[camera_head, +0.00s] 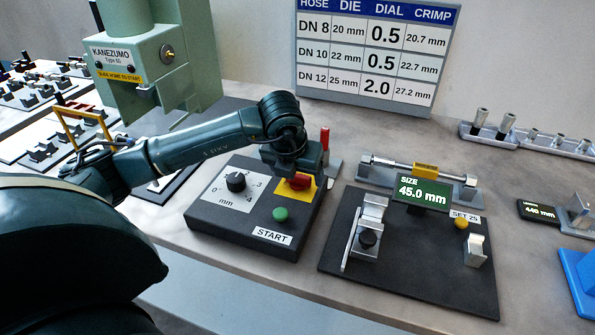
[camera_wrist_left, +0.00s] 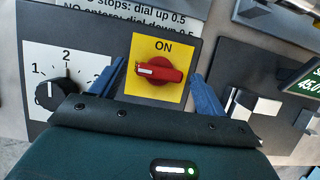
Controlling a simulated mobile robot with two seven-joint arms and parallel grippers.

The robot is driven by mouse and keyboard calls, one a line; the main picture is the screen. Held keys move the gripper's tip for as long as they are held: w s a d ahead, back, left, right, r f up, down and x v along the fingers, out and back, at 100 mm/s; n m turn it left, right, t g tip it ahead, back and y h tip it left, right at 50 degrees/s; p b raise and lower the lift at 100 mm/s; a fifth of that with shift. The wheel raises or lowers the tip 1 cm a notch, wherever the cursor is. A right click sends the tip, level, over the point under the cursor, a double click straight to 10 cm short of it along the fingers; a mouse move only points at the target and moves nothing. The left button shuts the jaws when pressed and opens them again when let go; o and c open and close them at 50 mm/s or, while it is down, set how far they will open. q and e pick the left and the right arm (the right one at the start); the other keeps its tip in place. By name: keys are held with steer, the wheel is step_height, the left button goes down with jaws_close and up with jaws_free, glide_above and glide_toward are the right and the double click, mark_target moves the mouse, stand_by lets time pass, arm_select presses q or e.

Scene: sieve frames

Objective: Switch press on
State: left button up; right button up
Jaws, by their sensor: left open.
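The control box (camera_head: 210,215) stands on the bench with a dial (camera_head: 236,182), a green START button (camera_head: 280,214) and a red rotary switch (camera_head: 297,182) on a yellow plate (camera_wrist_left: 145,50). In the left wrist view the red switch (camera_wrist_left: 160,71) lies crosswise, its white mark pointing left, with ON printed above it. My left gripper (camera_head: 293,174) is over the switch from above. In the wrist view its fingers (camera_wrist_left: 158,78) are open, one on each side of the switch and apart from it. The green press (camera_head: 155,75) stands behind at the left. My right gripper is out of view.
Right of the box is a black plate (camera_head: 335,255) with a display reading 45.0 mm (camera_head: 422,192). A red-handled tool (camera_head: 325,139) stands close behind the box. A hose chart (camera_head: 378,50) stands at the back. A blue tray (camera_head: 578,285) is at far right.

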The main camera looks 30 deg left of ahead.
arm_select(q)
steer(key=shift+w+f, duration=0.1)
steer(key=shift+f, duration=0.2)
steer(key=shift+c, duration=0.4)
steer(key=c, duration=0.9)
